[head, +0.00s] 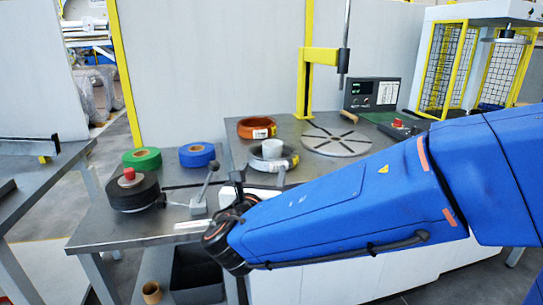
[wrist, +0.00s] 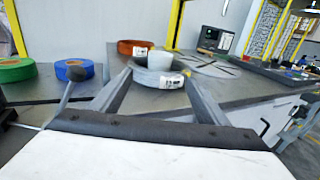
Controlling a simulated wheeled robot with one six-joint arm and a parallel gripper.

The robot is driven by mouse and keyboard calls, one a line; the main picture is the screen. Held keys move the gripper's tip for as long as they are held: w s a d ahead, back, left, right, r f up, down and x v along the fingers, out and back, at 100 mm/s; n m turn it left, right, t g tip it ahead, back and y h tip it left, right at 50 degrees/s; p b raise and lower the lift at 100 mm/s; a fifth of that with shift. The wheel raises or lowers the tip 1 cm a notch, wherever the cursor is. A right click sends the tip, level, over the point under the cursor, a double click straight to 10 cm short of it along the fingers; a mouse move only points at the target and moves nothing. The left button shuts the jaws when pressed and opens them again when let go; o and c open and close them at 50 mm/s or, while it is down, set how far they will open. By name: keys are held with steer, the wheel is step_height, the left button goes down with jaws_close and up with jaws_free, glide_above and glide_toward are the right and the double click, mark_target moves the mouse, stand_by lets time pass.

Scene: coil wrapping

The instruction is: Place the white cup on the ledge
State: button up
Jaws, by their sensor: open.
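The white cup (head: 272,148) stands upright within a grey coil (head: 257,163) on the metal table. In the wrist view the cup (wrist: 161,62) rises above the far side of the grey coil (wrist: 150,80), whose lower part hides the cup's base. My gripper (wrist: 158,73) is open and empty, its two fingers pointing towards the coil and cup, with the cup between them in the picture. In the head view my blue arm reaches in from the right and hides part of the table. I cannot tell which surface is the ledge.
An orange coil (head: 257,128) lies behind the cup, and a round slotted plate (head: 336,140) lies to its right. A yellow post (head: 304,85) stands behind. Green (head: 142,159), blue (head: 197,155) and black (head: 133,192) rolls and a lever (head: 207,180) are at left.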

mark_target(271, 151)
steer(key=w, duration=0.5)
steer(key=w+d, duration=0.1)
steer(key=w, duration=0.5)
steer(key=w+d, duration=0.1)
steer(key=w, duration=0.4)
steer(key=shift+w, duration=0.35)
steer(key=c, duration=1.2)
